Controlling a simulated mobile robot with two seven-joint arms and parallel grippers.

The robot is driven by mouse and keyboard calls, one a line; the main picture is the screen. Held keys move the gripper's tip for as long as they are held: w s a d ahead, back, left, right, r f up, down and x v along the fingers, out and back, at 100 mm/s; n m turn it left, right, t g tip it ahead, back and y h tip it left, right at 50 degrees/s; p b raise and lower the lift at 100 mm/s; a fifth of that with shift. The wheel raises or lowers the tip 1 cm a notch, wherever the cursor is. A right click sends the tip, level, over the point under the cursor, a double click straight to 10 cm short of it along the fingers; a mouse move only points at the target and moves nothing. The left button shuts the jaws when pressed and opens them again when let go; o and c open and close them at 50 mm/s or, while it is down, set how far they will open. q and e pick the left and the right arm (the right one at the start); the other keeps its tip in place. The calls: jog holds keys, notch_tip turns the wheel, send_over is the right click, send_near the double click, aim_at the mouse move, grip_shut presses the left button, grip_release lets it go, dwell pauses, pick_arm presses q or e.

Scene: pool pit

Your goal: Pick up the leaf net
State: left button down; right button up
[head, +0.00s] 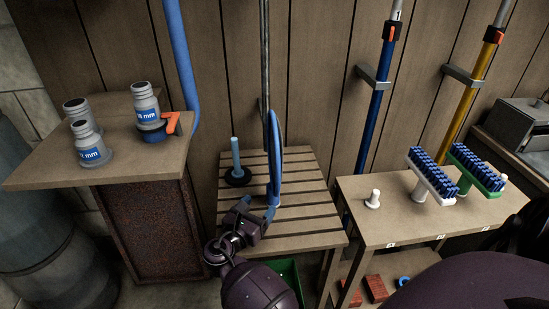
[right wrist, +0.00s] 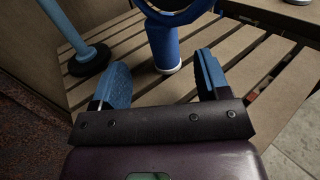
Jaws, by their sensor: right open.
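The leaf net (head: 277,155) stands upright on a slatted wooden table, its blue hoop seen nearly edge-on. In the right wrist view its thick blue lower part (right wrist: 163,42) rises from the slats, with part of the hoop above it. My right gripper (head: 258,209) is just in front of the net. Its blue-padded fingers (right wrist: 163,80) are open and empty, one on each side of the line to the blue part, which is a little beyond the fingertips. My left gripper is not in view.
A blue peg on a dark round base (head: 236,164) stands left of the net. A shelf (head: 40,165) with several grey fittings is at left. A bench (head: 400,224) with two brushes is at right. The front slats (head: 285,243) are bare.

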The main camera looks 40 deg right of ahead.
aim_at(270, 195)
jog(key=x, duration=0.2)
jog(key=shift+w+d, duration=0.1)
jog(key=shift+d, duration=0.15)
jog(key=shift+w+d, duration=0.1)
jog(key=shift+d, duration=0.3)
jog(key=x, duration=0.2)
jog(key=b+x, duration=0.1)
jog(key=x, duration=0.1)
jog(key=shift+f, duration=0.2)
jog(key=shift+w+d+r, duration=0.1)
jog(key=shift+d, duration=0.35)
jog(key=shift+c, duration=0.4)
